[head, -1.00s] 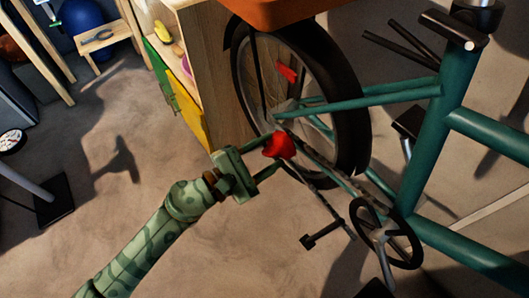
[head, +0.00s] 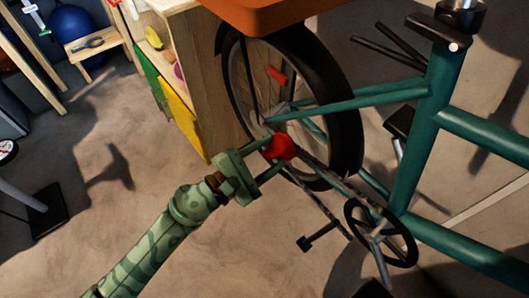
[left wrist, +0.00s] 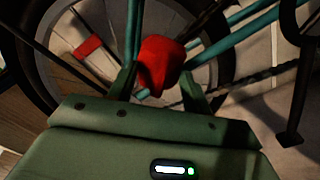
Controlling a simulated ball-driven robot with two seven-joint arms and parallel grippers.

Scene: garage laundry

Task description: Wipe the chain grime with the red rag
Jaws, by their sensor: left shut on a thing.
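My left gripper (head: 266,158) is shut on the red rag (head: 281,147), a small bunched cloth at its fingertips. The rag is beside the rear hub end of the teal bicycle (head: 418,150), at the chain (head: 318,187). In the left wrist view the rag (left wrist: 159,64) sits between the two fingers, in front of the spokes, and the dark chain (left wrist: 247,80) runs off to the right. I cannot tell whether the rag touches the chain. No separate grime patch can be made out on the chain. My right gripper is not in view.
The crank and chainring (head: 381,233) with a pedal (head: 304,244) stick out at the lower right. An orange surface (head: 270,12) hangs over the rear wheel (head: 350,120). A wooden cabinet (head: 205,70) stands behind the wheel. The floor at the lower left is mostly clear.

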